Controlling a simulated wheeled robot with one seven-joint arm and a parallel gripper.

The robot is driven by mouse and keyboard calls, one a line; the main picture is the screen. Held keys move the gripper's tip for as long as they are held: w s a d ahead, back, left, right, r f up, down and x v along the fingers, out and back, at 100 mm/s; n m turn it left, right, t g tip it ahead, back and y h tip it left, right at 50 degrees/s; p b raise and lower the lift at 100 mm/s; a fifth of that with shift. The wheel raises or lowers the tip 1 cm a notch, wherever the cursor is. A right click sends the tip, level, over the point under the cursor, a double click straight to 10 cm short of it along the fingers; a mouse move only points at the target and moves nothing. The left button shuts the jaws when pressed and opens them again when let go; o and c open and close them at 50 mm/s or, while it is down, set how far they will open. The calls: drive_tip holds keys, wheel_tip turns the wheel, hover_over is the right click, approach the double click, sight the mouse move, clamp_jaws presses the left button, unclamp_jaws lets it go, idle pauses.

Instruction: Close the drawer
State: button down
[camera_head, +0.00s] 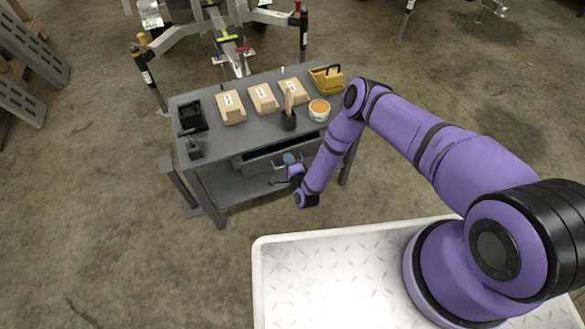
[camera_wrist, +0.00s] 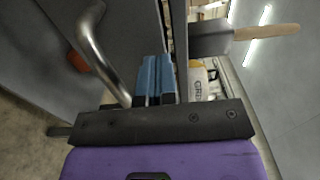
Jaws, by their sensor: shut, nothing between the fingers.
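The grey drawer (camera_head: 262,156) sits under the front edge of the grey worktable (camera_head: 245,139). A dark gap shows behind its front panel, so it looks partly open. In the wrist view, a curved metal handle (camera_wrist: 99,52) stands out from a grey panel left of my gripper (camera_wrist: 153,72). My blue fingers are shut and empty, pointing at the grey panel beside the handle. In the head view, my gripper (camera_head: 289,160) is at the drawer front; whether it touches is unclear.
The tabletop holds several cardboard boxes (camera_head: 230,107), a black bin (camera_head: 191,116), a yellow carrier (camera_head: 326,79), a round tub (camera_head: 319,110) and a dark cup (camera_head: 288,121). A trailer frame (camera_head: 230,18) stands behind.

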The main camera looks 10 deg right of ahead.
sight(285, 151)
drive_tip(key=shift+w+a, duration=0.2)
drive_tip(key=shift+w, duration=0.5)
drive_tip(key=shift+w, duration=0.1)
drive_tip(key=x, duration=0.3)
drive_tip(key=shift+w+a, duration=0.15)
drive_tip(key=shift+w, duration=0.2)
drive_tip(key=shift+w+r, duration=0.15)
drive_tip(key=shift+w, duration=0.2)
